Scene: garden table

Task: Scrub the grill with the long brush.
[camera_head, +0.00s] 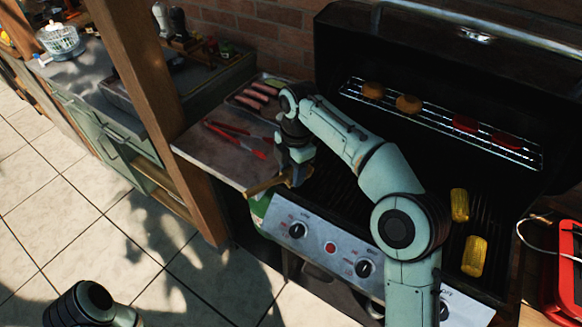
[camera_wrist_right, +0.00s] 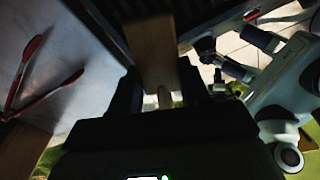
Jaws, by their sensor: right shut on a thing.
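The grill (camera_head: 427,63) stands open at the right, with its dark grate partly behind my right arm. My right gripper (camera_head: 291,177) is at the grill's left front corner, by the side shelf. It is shut on the long brush (camera_head: 264,185), of which a wooden piece sticks out to the left. In the right wrist view the wooden brush handle (camera_wrist_right: 151,58) runs away from between the dark fingers. The brush's bristles are hidden or too dark to tell, so I cannot tell whether they touch the grate. My left gripper is out of view.
Two corn cobs (camera_head: 474,256) lie on the grate's right side. Patties (camera_head: 409,104) sit on the upper rack (camera_head: 436,121). The left side shelf (camera_head: 205,150) holds red tongs (camera_head: 236,139) and a tray of sausages (camera_head: 259,97). A wooden post (camera_head: 150,90) stands left of it.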

